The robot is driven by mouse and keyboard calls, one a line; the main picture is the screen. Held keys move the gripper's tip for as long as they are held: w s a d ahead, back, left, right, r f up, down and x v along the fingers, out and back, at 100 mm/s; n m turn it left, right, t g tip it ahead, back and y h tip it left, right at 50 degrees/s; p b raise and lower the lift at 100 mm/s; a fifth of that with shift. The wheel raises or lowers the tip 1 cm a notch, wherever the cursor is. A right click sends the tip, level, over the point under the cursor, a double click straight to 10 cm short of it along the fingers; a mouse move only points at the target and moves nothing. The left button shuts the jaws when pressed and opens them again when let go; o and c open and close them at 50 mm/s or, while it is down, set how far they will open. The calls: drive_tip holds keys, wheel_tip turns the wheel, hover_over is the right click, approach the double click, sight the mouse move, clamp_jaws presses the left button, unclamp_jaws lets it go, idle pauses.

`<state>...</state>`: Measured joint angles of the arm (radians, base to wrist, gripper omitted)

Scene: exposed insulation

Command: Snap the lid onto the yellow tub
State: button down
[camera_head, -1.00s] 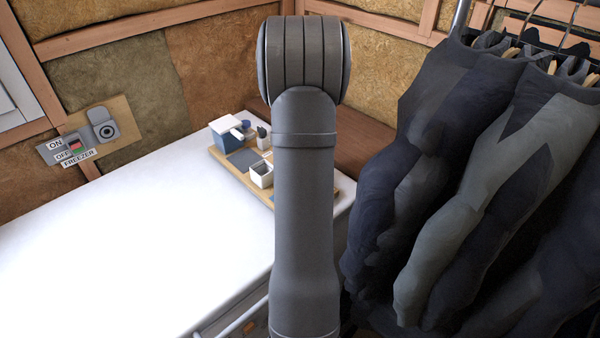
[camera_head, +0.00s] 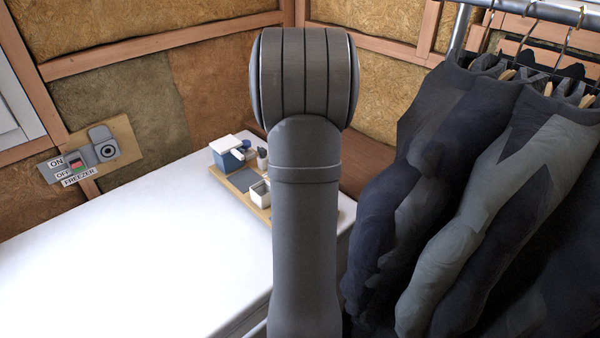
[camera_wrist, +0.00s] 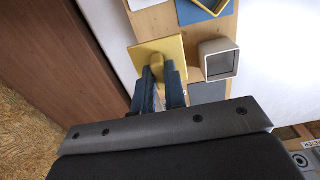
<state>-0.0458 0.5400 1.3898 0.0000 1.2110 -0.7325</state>
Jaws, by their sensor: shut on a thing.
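In the wrist view my gripper (camera_wrist: 163,82) is shut on the raised grip of a square yellow lid (camera_wrist: 146,54). The lid is held over or near the edge of a light wooden board; its exact height cannot be told. The yellow tub (camera_wrist: 221,8) shows at the top edge of the wrist view, on a blue pad, cut off by the frame. Only its rim and part of its open inside show. The lid is apart from the tub, below and left of it in that picture. In the head view my arm hides the gripper, lid and tub.
A beige square cup (camera_wrist: 204,62) stands on the board beside the lid. The board (camera_head: 222,170) also carries a blue box with a white top (camera_head: 229,152) and small items. Dark clothes (camera_head: 450,180) hang at right.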

drive_tip(key=s+a+r+m, duration=0.1)
drive_tip(key=s+r+m, duration=0.2)
drive_tip(key=s, duration=0.7)
drive_tip(key=shift+s+a+f, duration=0.1)
drive_tip(key=shift+f, duration=1.55)
drive_tip(key=shift+s+a+f, duration=0.1)
drive_tip(key=shift+f, duration=1.5)
drive_tip(key=shift+f, duration=0.15)
drive_tip(key=c, duration=0.9)
unclamp_jaws()
wheel_tip(320, 180, up, 7)
